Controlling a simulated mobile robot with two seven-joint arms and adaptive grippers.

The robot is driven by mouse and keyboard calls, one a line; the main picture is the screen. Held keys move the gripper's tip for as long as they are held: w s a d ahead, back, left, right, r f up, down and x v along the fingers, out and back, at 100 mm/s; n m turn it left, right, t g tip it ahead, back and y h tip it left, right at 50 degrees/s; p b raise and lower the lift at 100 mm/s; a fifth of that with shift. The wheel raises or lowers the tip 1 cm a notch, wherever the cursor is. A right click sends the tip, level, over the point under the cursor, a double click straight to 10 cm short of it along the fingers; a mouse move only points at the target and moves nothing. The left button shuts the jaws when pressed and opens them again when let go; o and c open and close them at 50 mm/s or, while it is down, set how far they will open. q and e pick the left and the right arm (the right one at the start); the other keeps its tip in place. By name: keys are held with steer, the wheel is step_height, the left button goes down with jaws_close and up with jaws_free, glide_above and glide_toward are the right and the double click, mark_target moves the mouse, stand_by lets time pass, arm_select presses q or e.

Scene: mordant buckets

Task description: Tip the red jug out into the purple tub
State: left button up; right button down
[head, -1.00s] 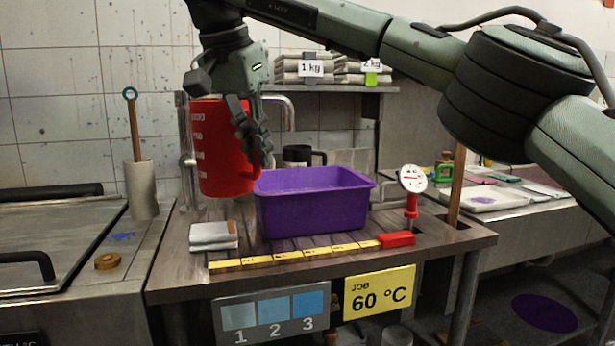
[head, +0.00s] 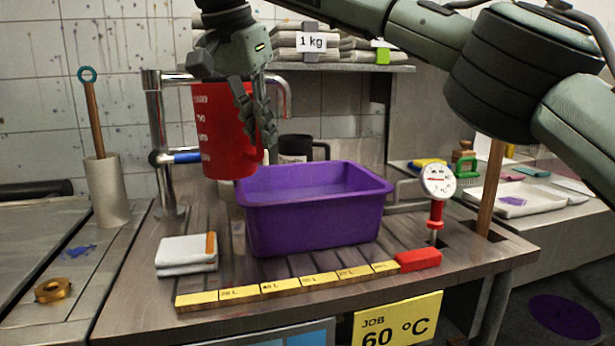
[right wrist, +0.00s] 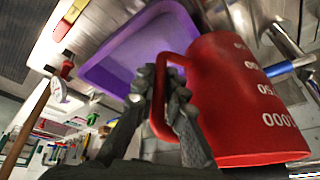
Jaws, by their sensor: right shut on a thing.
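The red jug (head: 222,140) with white graduation marks hangs upright in the air, just left of the purple tub's back left corner. My right gripper (head: 262,130) is shut on the jug's handle. The right wrist view shows the fingers (right wrist: 163,100) closed around the handle of the red jug (right wrist: 243,100). The purple tub (head: 312,222) stands on the slatted bench and also shows in the right wrist view (right wrist: 125,52). Liquid in the jug cannot be seen. My left gripper is not in view.
A tap with a blue lever (head: 186,157) stands behind the jug. A black mug (head: 296,148) is behind the tub. A folded cloth (head: 187,254) lies front left. A yellow scale strip (head: 290,287) and a dial thermometer (head: 437,183) are in front and right.

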steer(key=shift+s+r, duration=0.15)
steer(key=shift+d, duration=0.1)
steer(key=f+y, duration=0.1)
steer(key=y, duration=0.1)
steer(key=d+f+g+y, duration=0.1)
steer(key=y, duration=0.2)
steer(key=d+f+m+g+y, duration=0.1)
steer(key=y, duration=0.2)
steer(key=shift+w+f, duration=0.25)
steer(key=shift+w, duration=0.1)
stand_by(0.8)
